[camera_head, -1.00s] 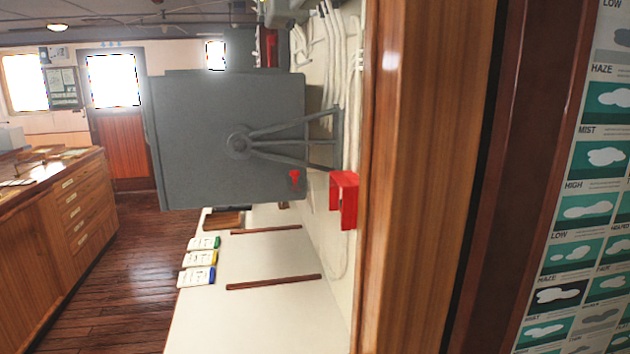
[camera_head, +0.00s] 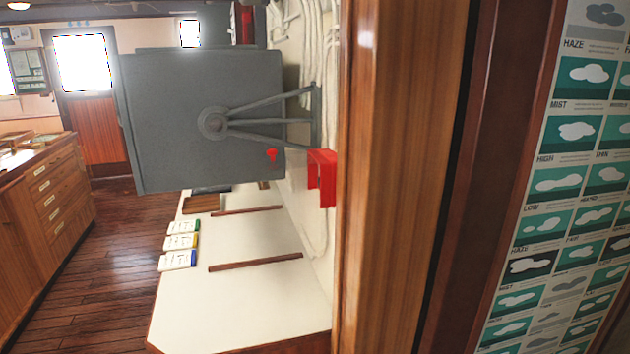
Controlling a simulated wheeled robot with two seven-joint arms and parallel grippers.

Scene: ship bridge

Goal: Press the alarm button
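A red wall-mounted box (camera_head: 322,178) is fixed beside the wooden post, above the white counter; I cannot tell whether it is the alarm button. A small red part (camera_head: 271,155) shows at the lower right of the grey panel, too small to make out. Neither of my grippers is in view.
A large grey panel on a bracket (camera_head: 165,120) juts out over the white counter (camera_head: 260,300). A wooden post (camera_head: 385,180) and a cloud chart (camera_head: 570,190) fill the right. A drawer cabinet (camera_head: 50,200) stands at left, with open wooden floor (camera_head: 125,250) between.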

